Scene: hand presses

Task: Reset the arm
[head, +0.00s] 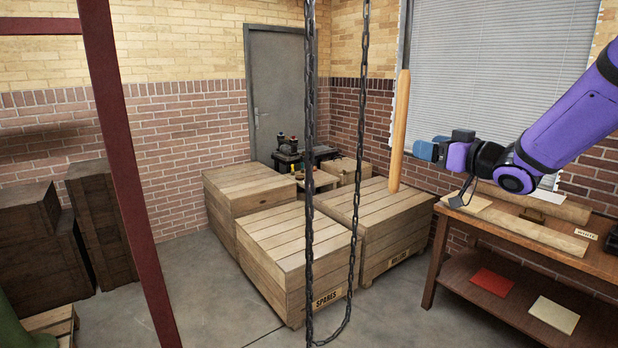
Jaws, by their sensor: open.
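My purple arm (573,120) reaches in from the upper right edge. Its wrist has black joints and blue end parts. My gripper (458,201) is small and dark and points down over the left end of the wooden workbench (590,262). It is open and I see nothing held in it.
Wooden crates, one labelled SPARES (295,250), fill the middle floor. A chain (309,180) hangs in front of them. A dark red post (125,170) rises at left. Grey floor (205,290) is clear at front.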

